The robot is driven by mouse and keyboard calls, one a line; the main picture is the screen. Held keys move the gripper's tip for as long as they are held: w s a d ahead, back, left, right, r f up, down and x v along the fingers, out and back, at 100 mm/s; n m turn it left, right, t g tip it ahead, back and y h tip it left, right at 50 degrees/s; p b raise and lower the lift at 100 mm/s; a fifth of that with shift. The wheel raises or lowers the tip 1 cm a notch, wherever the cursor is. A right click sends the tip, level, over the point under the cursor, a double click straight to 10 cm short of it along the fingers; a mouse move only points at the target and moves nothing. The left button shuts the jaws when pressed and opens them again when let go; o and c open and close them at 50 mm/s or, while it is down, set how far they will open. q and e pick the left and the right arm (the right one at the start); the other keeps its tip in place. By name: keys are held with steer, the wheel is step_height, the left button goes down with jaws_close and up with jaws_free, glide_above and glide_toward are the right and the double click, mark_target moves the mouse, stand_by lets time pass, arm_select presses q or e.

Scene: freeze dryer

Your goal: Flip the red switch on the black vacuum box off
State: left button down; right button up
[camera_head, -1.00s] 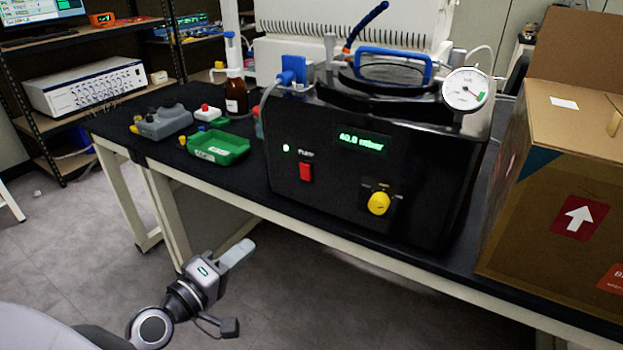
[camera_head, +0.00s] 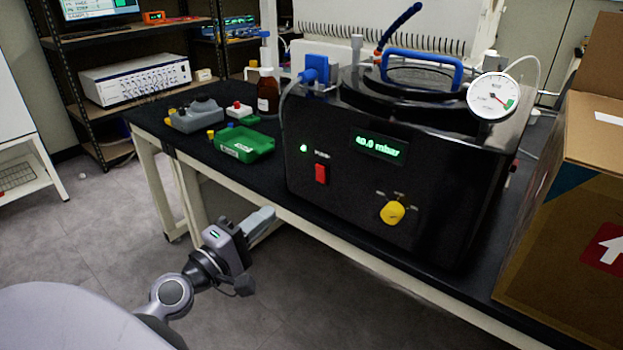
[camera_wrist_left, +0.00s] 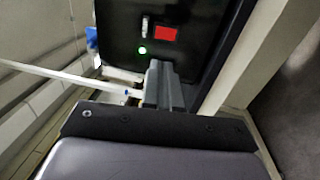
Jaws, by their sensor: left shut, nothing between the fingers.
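The black vacuum box (camera_head: 345,205) stands on the black bench top, its front panel facing me. The red switch (camera_head: 321,173) is on the left part of that panel, below a lit green lamp (camera_head: 303,149). The panel also has a green pressure display and a yellow knob (camera_head: 392,212). My left gripper (camera_head: 262,217) is shut and empty, in front of the bench edge, lower left of the switch and apart from it. In the left wrist view the fingers (camera_wrist_left: 158,72) point toward the panel, with the red switch (camera_wrist_left: 165,34) just beyond their tips. My right gripper is not in view.
A cardboard box (camera_head: 560,225) stands right of the vacuum box. A green tray (camera_head: 246,155), a grey tray (camera_head: 196,120) and a brown bottle (camera_head: 268,92) are on the bench at left. The bench's front edge (camera_head: 270,211) lies by my gripper. Floor is clear at left.

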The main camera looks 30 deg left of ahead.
arm_select(q)
steer(key=shift+w, duration=0.1)
steer(key=p, duration=0.4)
glide_toward(320, 170)
steer(key=w, duration=0.5)
steer(key=shift+d+r, duration=0.15)
steer(key=shift+r, duration=0.1)
steer(key=shift+w, duration=0.95)
steer(key=shift+w+r, duration=0.2)
steer(key=shift+w, duration=0.05)
steer(key=shift+s, duration=0.15)
steer(key=shift+d, duration=0.1)
